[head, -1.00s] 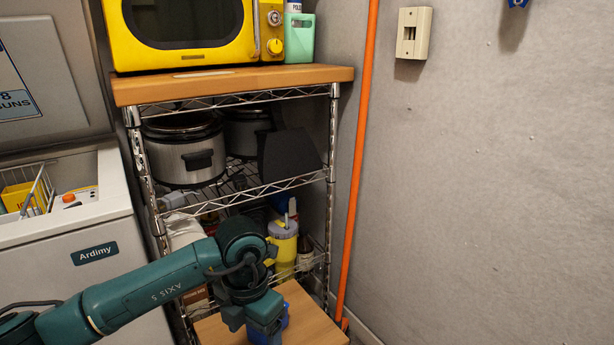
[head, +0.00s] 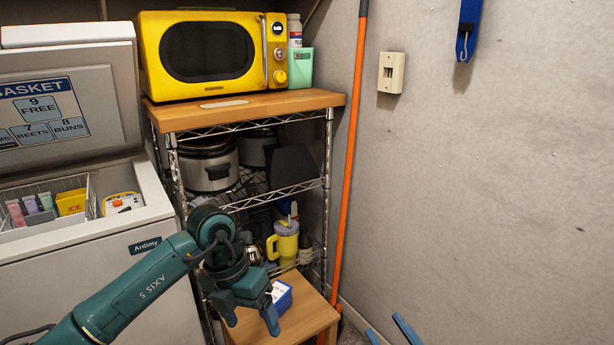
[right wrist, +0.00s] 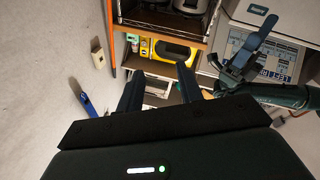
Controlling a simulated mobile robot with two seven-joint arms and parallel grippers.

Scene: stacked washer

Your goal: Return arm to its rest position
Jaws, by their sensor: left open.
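My left arm reaches in from the lower left in the head view. Its gripper (head: 251,322) is open and points down over a low wooden surface (head: 318,315). A small blue box with a white top (head: 282,298) sits on that surface, just right of the left gripper and partly behind a finger. Nothing shows between these fingers. The left gripper (right wrist: 243,62) also shows in the right wrist view. My right gripper (head: 390,335) shows only as blue fingertips at the bottom of the head view. In the right wrist view my right gripper (right wrist: 160,95) has its fingers apart, with nothing between them.
An open chest freezer (head: 90,240) stands left. An orange pole (head: 350,150) leans by the bare wall (head: 510,180) at right.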

